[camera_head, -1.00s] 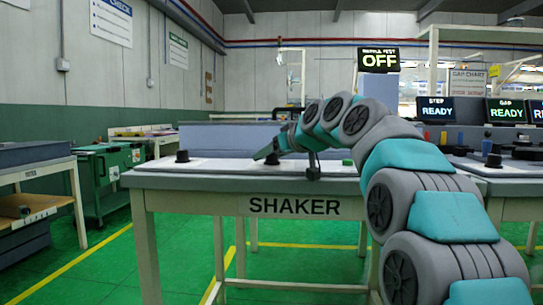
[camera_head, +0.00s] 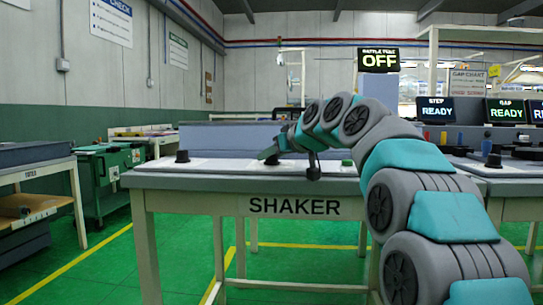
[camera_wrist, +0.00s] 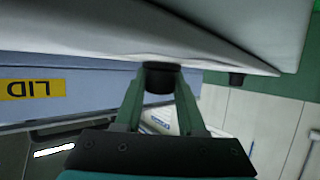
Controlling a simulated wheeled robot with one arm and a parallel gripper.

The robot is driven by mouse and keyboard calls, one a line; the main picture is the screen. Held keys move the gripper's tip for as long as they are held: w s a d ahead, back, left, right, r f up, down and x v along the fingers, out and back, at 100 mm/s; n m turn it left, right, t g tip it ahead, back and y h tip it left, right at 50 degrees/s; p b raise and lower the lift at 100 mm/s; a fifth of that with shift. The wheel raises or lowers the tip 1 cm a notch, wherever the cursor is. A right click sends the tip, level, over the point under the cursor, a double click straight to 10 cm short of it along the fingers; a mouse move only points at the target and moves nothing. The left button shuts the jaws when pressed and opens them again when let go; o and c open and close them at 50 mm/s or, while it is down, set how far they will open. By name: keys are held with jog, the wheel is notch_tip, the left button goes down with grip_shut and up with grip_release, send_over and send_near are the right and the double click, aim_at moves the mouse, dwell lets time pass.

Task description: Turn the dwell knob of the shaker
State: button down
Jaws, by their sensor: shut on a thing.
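The shaker bench (camera_head: 156,181) has a pale top and the word SHAKER on its front. My gripper (camera_head: 268,155) reaches in from the right, low over the middle of that top. In the wrist view my gripper (camera_wrist: 159,85) has its two green fingers closed on either side of a short black knob (camera_wrist: 158,76). The same knob (camera_head: 272,160) is mostly hidden by the fingers in the head view. A second black knob (camera_head: 182,157) stands free at the left; it also shows in the wrist view (camera_wrist: 236,79). No dwell label or knob pointer is readable.
A green button (camera_head: 347,163) sits right of the gripper. A display (camera_head: 379,60) above reads OFF. A blue-grey box (camera_head: 228,136) stands behind the panel; a LID label (camera_wrist: 31,89) appears upside down in the wrist view. Open green floor lies at left.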

jog(key=shift+m+h+p, duration=0.4)
jog(key=shift+h+p, duration=0.1)
jog(key=shift+p, duration=0.05)
jog(key=shift+r+m+t+h+p, duration=0.2)
jog(key=shift+m+t+h+p, duration=0.55)
jog(key=shift+p, duration=0.5)
jog(key=m+h+p, duration=0.1)
jog(key=h+p, duration=0.1)
jog(key=p, duration=0.1)
jog(key=m+t+h+p, duration=0.1)
jog(key=m+h+p, duration=0.1)
jog(key=p, duration=0.1)
jog(key=shift+d+r, duration=0.15)
jog(key=m+h+p, duration=0.3)
jog(key=p, duration=0.1)
jog(key=shift+f, duration=0.25)
jog(key=shift+f+m+h, duration=0.1)
jog(key=shift+m+h, duration=0.25)
jog(key=shift+h, duration=0.1)
jog(key=c, duration=0.5)
grip_release()
